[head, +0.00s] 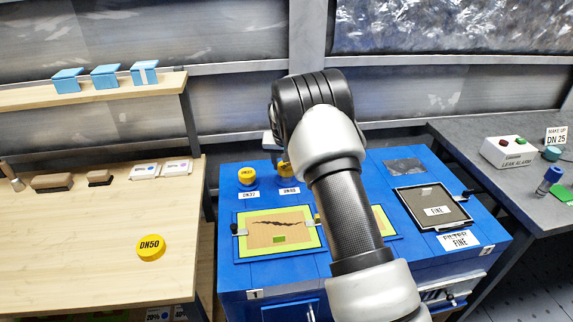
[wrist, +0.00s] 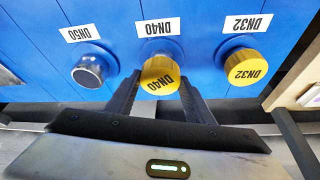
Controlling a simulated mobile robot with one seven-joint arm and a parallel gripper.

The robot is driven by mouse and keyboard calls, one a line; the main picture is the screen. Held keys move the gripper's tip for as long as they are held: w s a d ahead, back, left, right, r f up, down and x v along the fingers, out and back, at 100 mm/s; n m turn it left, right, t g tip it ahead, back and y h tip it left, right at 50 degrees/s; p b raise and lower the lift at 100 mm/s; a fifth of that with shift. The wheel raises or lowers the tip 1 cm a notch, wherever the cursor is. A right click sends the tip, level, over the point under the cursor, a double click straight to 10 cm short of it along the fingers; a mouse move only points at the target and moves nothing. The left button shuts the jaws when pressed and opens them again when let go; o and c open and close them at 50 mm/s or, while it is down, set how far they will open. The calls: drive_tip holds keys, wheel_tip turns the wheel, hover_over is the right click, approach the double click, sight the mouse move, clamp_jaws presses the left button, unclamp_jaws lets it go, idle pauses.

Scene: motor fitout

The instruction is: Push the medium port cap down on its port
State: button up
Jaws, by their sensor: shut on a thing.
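The medium cap is a yellow disc marked DN40 (wrist: 160,76), between the two fingers of my gripper (wrist: 158,84) in the wrist view. My gripper is shut on it. The cap is at the port by the DN40 label (wrist: 160,27); the port itself is mostly hidden beneath it, and I cannot tell how far down the cap sits.
A yellow DN32 cap (wrist: 243,67) covers the port to the right in the wrist view. The DN50 port (wrist: 90,70) to the left is bare metal. The DN50 cap (head: 150,247) lies on the wooden bench (head: 90,270). The blue cabinet (head: 228,268) also carries framed panels.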

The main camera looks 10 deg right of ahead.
drive_tip(key=shift+f+b, duration=0.55)
drive_tip(key=shift+f, duration=0.15)
idle(1.2)
drive_tip(key=o, duration=1.1)
drive_tip(key=shift+r, duration=0.1)
